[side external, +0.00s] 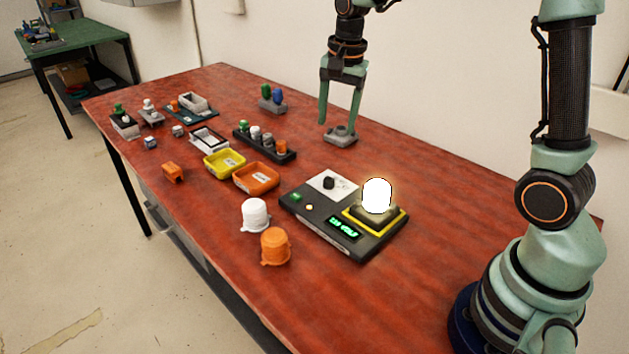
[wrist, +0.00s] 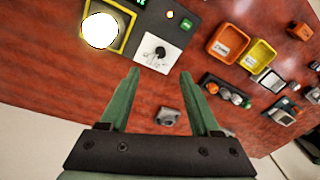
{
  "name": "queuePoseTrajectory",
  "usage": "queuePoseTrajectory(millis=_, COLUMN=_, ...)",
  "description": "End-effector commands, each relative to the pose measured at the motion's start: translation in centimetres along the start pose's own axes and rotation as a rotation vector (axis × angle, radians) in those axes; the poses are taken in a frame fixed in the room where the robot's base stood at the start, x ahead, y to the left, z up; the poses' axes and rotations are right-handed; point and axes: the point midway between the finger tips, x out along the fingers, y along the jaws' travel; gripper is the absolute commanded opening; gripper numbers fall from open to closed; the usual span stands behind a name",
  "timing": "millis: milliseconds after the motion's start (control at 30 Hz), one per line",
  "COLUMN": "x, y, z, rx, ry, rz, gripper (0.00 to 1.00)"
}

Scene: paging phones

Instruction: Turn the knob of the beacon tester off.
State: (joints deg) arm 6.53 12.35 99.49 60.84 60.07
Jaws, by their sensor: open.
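The beacon tester (side external: 318,214) is a dark box on the red table, with a lit white beacon lamp (side external: 377,195) on a yellow-edged socket. Its black knob (side external: 328,183) sits on a white panel and also shows in the wrist view (wrist: 160,51), just beyond my fingertips. A pale pointer mark shows on the knob, but its setting is too small to read. The green display (side external: 344,228) is lit. My gripper (side external: 338,124) is open and empty, fingers down, behind the tester. In the wrist view (wrist: 160,76) both fingers stand apart.
A grey metal part (side external: 341,137) lies under my gripper. White (side external: 255,214) and orange (side external: 275,246) caps stand in front of the tester. Orange (side external: 257,188) and yellow (side external: 225,172) trays and a dark rack (side external: 283,155) lie left. The right rear table is clear.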

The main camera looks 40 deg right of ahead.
Motion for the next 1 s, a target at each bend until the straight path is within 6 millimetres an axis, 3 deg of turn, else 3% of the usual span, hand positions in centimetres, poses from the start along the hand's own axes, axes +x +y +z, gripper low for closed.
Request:
queuePoseTrajectory(millis=33, x=1.4, y=-0.5, z=-0.7, rx=0.072, ry=-0.013, rz=0.027, gripper=0.63)
queuePoseTrajectory(millis=200, x=4.8, y=-1.6, z=-2.5, rx=0.285, ry=-0.034, rz=0.089, gripper=0.63)
queuePoseTrajectory(millis=333, x=6.2, y=-1.9, z=-3.1, rx=0.377, ry=-0.040, rz=0.115, gripper=0.63)
queuePoseTrajectory(millis=633, x=8.8, y=-1.7, z=-3.2, rx=0.411, ry=-0.042, rz=0.127, gripper=0.63)
queuePoseTrajectory(millis=1000, x=15.6, y=-0.9, z=-2.7, rx=0.408, ry=-0.042, rz=0.126, gripper=0.63)
